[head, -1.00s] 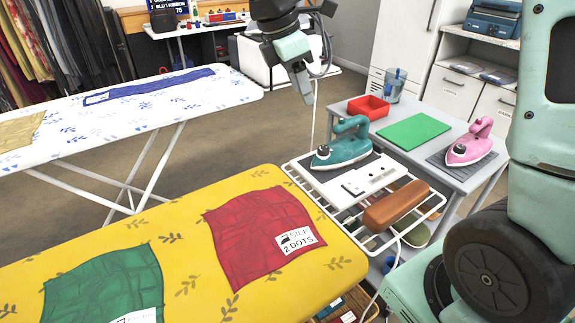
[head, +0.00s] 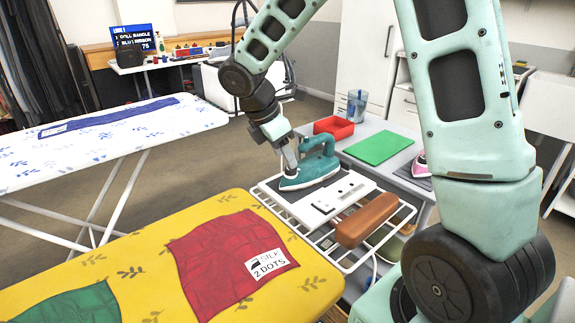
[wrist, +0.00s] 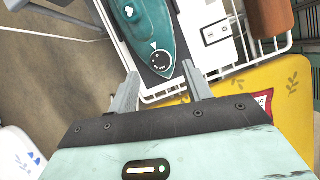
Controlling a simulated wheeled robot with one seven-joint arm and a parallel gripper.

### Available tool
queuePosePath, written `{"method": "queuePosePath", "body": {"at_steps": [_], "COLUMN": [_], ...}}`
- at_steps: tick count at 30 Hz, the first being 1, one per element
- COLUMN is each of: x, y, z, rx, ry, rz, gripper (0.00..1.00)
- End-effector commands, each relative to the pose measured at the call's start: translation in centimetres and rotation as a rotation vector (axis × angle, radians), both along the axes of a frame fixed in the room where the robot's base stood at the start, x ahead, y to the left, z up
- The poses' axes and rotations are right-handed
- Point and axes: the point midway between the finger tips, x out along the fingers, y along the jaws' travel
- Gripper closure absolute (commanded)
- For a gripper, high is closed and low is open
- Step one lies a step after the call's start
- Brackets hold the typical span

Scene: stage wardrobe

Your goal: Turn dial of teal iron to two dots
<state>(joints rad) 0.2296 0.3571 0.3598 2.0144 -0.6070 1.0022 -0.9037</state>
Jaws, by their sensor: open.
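The teal iron (head: 318,170) rests on the dark pad of the white wire-framed rest at the end of the yellow ironing board. It also shows in the wrist view (wrist: 146,30), with its dark round dial (wrist: 161,61) and a white triangle mark beside the dial. The dial has small pale dots, too small for me to tell its setting. My gripper (head: 290,170) is above the iron's near left end. In the wrist view my gripper (wrist: 161,76) is open, its fingertips on either side of the dial area, with nothing held. I cannot tell whether they touch the iron.
A red cloth (head: 222,262) labelled "SILK 2 DOTS" lies on the yellow board (head: 140,245). A brown wooden block (head: 367,220) sits beside the iron.

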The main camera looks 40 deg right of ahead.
Motion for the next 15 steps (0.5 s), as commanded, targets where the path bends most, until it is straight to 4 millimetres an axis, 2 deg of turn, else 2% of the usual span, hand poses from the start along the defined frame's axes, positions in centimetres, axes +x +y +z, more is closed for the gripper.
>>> {"method": "queuePosePath", "body": {"at_steps": [1,6,15], "x": [-0.1,-0.2,-0.2], "y": [-0.3,-1.0,-1.3], "z": [-1.0,-2.6,-3.2], "rx": [0.001,0.0,0.0], "ry": [0.003,0.001,-0.001], "rz": [0.0,0.0,0.001], "gripper": [0.51,0.51,0.51]}}
